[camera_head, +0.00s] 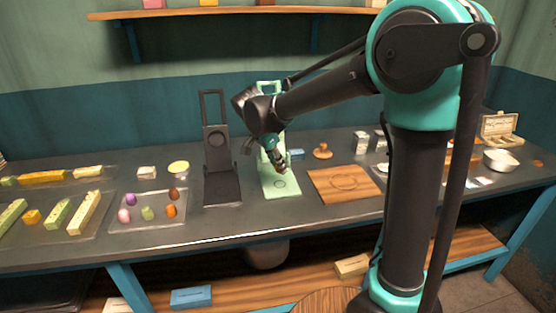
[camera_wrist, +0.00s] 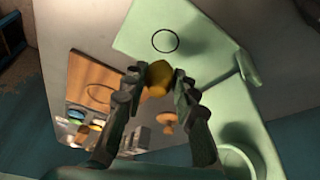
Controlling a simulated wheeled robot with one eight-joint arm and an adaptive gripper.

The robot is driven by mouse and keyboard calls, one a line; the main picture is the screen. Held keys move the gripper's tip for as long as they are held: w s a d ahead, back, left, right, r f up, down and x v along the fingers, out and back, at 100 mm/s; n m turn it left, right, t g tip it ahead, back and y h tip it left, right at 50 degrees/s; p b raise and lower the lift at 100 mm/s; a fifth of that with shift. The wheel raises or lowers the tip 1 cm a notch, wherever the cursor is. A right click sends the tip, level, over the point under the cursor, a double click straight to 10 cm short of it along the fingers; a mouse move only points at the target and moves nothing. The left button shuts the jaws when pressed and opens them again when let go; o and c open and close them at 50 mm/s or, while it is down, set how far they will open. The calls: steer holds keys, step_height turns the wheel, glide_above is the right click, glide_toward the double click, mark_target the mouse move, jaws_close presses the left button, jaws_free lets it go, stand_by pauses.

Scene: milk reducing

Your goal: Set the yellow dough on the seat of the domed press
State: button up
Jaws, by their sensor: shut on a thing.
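My gripper (camera_head: 279,168) is shut on the yellow dough (camera_wrist: 159,78), a small rounded lump held between the fingertips (camera_wrist: 155,80) in the wrist view. The dough is not clear in the head view. A pale green press (camera_head: 281,191) stands below my gripper; its flat base (camera_wrist: 200,32) bears a dark ring, the seat (camera_wrist: 165,40). In the wrist view the dough is apart from the ring. A round green part (camera_wrist: 238,160), perhaps the dome, shows at the lower right. My arm hides part of the upright press lid.
A black press (camera_head: 222,190) stands just left of the green one. A wooden board (camera_head: 345,196) with a ring lies to the right, near a wooden stamp (camera_head: 322,151). Trays of coloured pieces (camera_head: 141,222) fill the left. A white bowl (camera_head: 499,160) is at far right.

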mark_target(281, 183)
steer(key=shift+f, duration=2.3)
steer(key=shift+f, duration=0.35)
steer(key=o, duration=1)
steer(key=shift+o, duration=0.5)
steer(key=o, duration=0.4)
steer(key=shift+r, duration=0.1)
steer(key=shift+r, duration=3.4)
